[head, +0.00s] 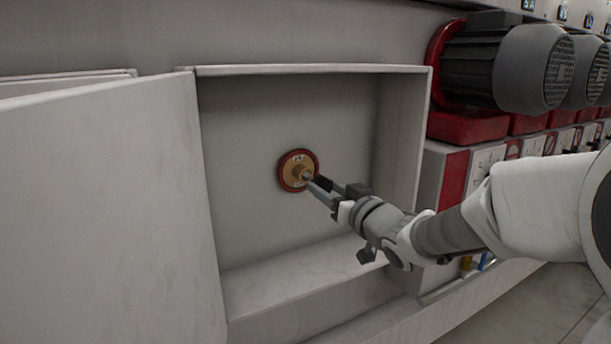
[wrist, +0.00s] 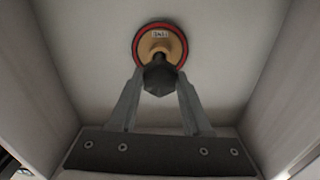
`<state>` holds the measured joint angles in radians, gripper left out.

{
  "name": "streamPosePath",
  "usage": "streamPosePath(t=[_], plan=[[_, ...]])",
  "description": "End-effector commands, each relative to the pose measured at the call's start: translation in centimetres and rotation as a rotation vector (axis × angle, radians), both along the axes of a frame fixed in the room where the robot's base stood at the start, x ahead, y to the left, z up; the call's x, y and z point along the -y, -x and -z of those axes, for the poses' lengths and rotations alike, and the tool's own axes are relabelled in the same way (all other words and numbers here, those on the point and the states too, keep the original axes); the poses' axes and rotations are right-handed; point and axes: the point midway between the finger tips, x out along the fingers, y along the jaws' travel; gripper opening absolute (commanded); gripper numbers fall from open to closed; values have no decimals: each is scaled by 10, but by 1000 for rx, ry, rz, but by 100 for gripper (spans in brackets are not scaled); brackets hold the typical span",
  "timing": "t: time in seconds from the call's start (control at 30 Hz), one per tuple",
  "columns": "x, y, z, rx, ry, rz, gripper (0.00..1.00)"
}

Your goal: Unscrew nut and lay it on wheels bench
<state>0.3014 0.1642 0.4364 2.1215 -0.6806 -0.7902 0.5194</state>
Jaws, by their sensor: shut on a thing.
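A round wheel (head: 287,170) with a red rim and a tan hub is on the back wall of the open recess. It also shows in the wrist view (wrist: 146,47), with a small white label on its hub. A dark nut (wrist: 160,80) sits in front of the hub in the wrist view. My gripper (head: 312,182) reaches in from the right and is shut on the nut, one finger on each side. I cannot tell whether the nut still touches the spindle thread. The wheels bench is not seen in either view.
A pale door (head: 105,210) stands open at the left of the recess. The recess side wall (head: 403,140) and bottom ledge (head: 300,275) surround my gripper. Grey motors (head: 510,62) on red mounts stand at the right. Bare floor (head: 540,305) shows at the lower right.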

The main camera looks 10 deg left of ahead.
Motion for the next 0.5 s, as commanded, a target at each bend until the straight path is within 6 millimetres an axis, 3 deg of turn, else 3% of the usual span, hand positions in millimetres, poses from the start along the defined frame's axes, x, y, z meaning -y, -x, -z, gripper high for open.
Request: streamPosePath(t=[0.5], plan=[[26, 38, -2, 1, 2, 2, 0]])
